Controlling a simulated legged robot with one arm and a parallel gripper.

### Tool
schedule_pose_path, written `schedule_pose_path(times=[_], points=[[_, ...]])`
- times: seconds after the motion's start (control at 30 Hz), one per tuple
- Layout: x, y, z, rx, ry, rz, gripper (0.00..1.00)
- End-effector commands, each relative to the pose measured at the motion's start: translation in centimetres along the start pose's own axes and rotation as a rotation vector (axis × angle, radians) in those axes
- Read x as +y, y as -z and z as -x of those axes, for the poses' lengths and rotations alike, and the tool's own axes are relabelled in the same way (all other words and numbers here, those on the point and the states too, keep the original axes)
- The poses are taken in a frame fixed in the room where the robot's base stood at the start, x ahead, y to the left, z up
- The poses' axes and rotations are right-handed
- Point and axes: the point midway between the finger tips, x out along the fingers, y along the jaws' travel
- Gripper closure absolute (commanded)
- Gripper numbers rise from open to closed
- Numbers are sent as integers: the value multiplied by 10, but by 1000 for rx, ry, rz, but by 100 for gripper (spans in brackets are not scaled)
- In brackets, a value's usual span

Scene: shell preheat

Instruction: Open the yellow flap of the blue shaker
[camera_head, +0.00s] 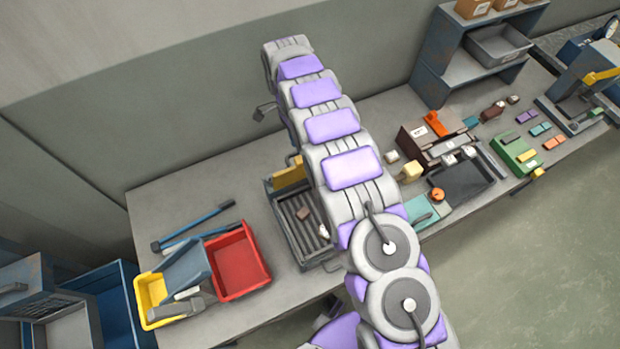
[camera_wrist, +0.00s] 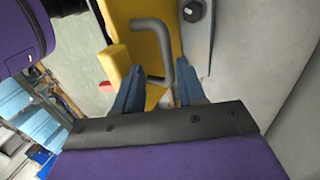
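In the wrist view a yellow flap (camera_wrist: 117,68) with a bent grey bar handle (camera_wrist: 152,24) is close in front of my gripper (camera_wrist: 168,78). The two blue fingers are apart, with the lower end of the handle between their tips. I cannot tell whether either finger touches it. In the head view a yellow part (camera_head: 287,175), likely this flap, stands at the back of a dark blue-grey box with a slatted bed (camera_head: 282,215), likely the shaker. My arm covers part of the box, and the gripper is hidden there.
A red bin (camera_head: 240,265) and a yellow bin (camera_head: 150,290) stand left of the box on the grey bench (camera_head: 165,205). Blue bars (camera_head: 195,225) lie behind them. Several small parts and a dark tray (camera_head: 462,183) lie to the right. The wall rises close behind.

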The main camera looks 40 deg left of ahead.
Motion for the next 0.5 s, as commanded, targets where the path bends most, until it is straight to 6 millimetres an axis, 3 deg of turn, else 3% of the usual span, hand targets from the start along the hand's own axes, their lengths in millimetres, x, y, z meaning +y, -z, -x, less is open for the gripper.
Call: schedule_pose_path(times=[0.5], points=[[38,-7,-10,0,-1,-1,60]])
